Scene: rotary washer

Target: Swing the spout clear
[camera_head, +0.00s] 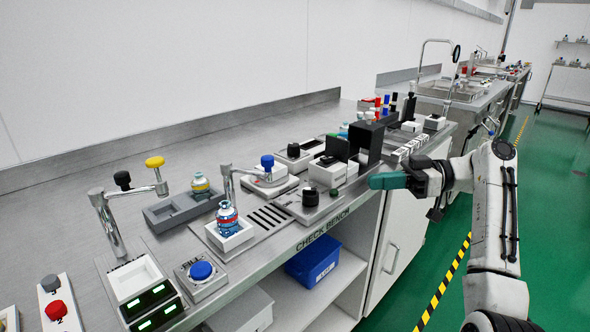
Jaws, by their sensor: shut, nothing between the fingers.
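Two metal spouts stand on the bench. I cannot tell which spout the task names. My gripper (374,181), with teal fingers, is shut and empty at the bench's front edge, right of both spouts and apart from them.
A blue button box (202,272) is at the front edge. A black box (366,142) and several small devices stand near my gripper. A blue bin (313,262) is below. The green aisle floor is clear.

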